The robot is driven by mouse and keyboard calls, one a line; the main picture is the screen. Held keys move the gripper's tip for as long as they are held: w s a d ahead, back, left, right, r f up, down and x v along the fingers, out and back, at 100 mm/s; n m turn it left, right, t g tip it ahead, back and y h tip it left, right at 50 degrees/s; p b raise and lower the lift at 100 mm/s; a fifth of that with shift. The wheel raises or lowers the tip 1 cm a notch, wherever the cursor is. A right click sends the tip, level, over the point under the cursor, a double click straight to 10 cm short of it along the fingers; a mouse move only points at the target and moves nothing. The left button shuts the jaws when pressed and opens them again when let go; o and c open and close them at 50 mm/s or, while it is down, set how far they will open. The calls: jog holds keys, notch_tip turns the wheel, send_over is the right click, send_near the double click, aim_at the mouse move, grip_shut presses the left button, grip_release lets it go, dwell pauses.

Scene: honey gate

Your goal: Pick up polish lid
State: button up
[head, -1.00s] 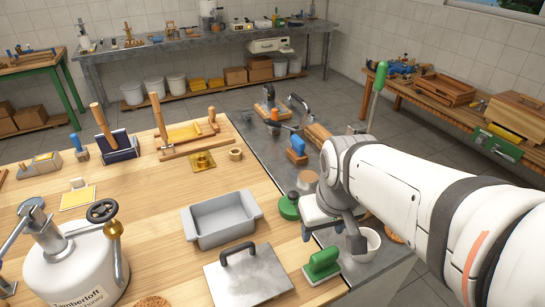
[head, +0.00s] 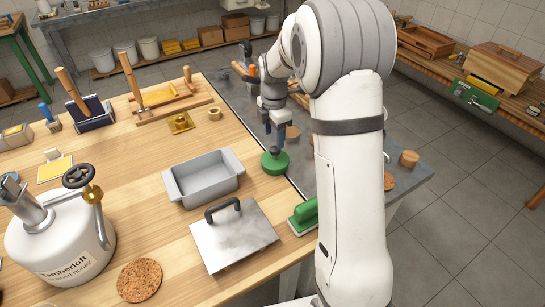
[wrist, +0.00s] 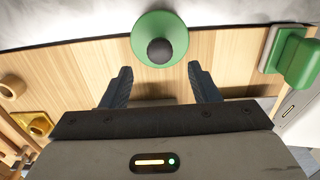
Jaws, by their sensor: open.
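The polish lid is a round green disc with a dark ball knob (head: 275,164), lying on the wooden table near its right edge. It shows at top centre in the wrist view (wrist: 178,45). My gripper (head: 276,140) is open and empty, pointing down just above the lid in the head view. In the wrist view its two dark fingers (wrist: 159,72) are spread apart, with the knob beyond the fingertips and centred between them. Nothing is between the fingers.
A grey tray (head: 236,163) stands left of the lid. A metal plate with a black handle (head: 240,247) and a green-handled block (head: 304,214) lie in front. A white honey tank (head: 60,245) is at left. A brass piece (head: 180,122) and a wooden ring (head: 214,114) lie behind.

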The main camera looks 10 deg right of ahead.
aim_at(275, 148)
jog(key=f, duration=0.6)
jog(key=shift+d+f+p, duration=0.2)
jog(key=shift+f+p, duration=0.1)
jog(key=shift+f, duration=0.1)
jog(key=shift+c, duration=0.4)
jog(key=c, duration=1)
jog(key=shift+o, duration=0.2)
